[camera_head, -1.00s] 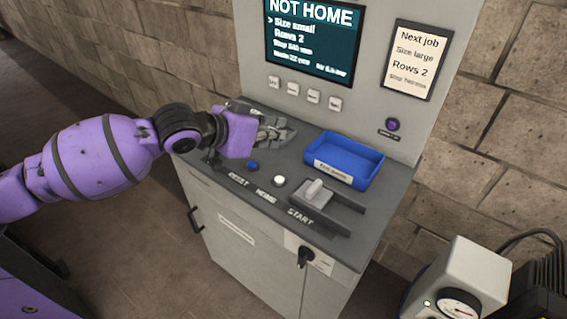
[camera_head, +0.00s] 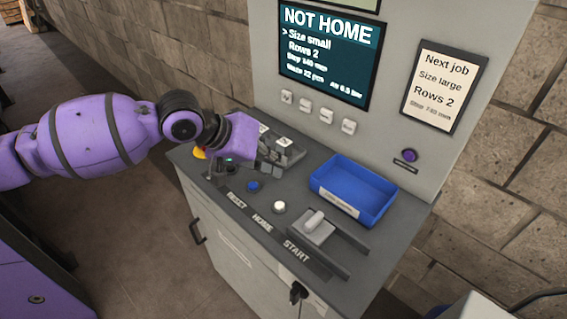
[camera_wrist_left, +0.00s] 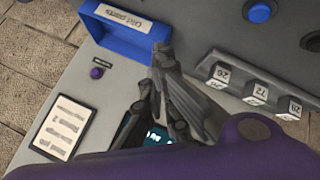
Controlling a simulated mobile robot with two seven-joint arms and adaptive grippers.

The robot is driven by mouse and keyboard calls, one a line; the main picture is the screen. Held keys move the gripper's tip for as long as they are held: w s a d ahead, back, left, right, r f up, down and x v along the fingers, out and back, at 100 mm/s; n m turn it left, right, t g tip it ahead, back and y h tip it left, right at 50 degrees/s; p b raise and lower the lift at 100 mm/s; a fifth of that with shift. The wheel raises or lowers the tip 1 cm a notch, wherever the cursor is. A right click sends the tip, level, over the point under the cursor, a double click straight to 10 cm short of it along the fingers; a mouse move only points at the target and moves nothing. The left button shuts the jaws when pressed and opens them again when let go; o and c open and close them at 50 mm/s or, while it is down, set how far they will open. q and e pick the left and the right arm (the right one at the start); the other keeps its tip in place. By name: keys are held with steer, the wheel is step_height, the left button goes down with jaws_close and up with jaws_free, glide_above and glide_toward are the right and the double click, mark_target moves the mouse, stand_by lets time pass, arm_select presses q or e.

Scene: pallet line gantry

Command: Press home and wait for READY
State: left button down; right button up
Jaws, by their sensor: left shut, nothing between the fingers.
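The screen (camera_head: 328,50) on the console reads NOT HOME. The panel's front lip carries the labels RESET, HOME and START. The white round button (camera_head: 279,207) lines up with HOME, and the blue button (camera_head: 253,186) with RESET. A grey lever block (camera_head: 318,228) is by START. My left gripper (camera_head: 292,156) is shut and empty, over the back of the panel, behind the blue and white buttons and apart from them. In the left wrist view its fingers (camera_wrist_left: 160,72) lie between the blue tray and the numbered blocks. My right gripper is out of view.
A blue tray (camera_head: 366,213) sits right of the gripper. Numbered blocks (camera_wrist_left: 255,91) stand close to the fingers. A job card (camera_head: 439,85) hangs beside the screen.

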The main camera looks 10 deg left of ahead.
arm_select(q)
steer(key=b, duration=0.2)
glide_above(279, 206)
steer(key=w, duration=0.2)
steer(key=f, duration=0.7)
steer(key=shift+a, duration=0.35)
steer(key=shift+w+f, duration=0.1)
steer(key=shift+f, duration=0.8)
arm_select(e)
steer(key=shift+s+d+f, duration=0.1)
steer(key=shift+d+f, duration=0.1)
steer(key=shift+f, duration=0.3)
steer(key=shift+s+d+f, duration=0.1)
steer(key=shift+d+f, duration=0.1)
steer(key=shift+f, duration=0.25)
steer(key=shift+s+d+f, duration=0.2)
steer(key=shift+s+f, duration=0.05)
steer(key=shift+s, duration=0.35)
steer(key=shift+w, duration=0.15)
